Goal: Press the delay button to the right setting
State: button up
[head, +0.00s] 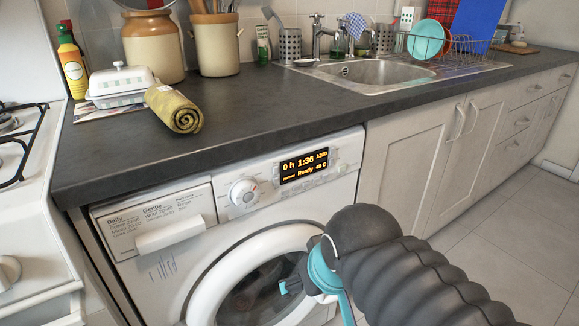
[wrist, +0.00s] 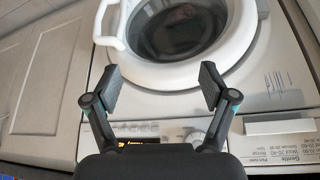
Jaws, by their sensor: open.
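The white washing machine (head: 150,285) stands under the counter. Its lit display (head: 304,165) reads "0 h 1:36", "1200", "Ready" and "40 C". The small buttons around the display (wrist: 133,128) are too small to tell which one is delay. A round dial (head: 245,192) sits left of the display. My gripper (head: 300,283) is in front of the round door, below the display. In the wrist view my gripper (wrist: 160,84) has its two fingers wide apart with nothing between them. My gripper body hides part of the control panel there.
The washer door (head: 208,285) is closed. A detergent drawer (head: 168,235) is at the panel's left. The dark counter (head: 270,105) overhangs the panel and holds a rolled towel (head: 174,109) near its edge. Cabinets (head: 412,160) stand to the right, with open floor before them.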

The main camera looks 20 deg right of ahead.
grip_shut()
dwell(1.4)
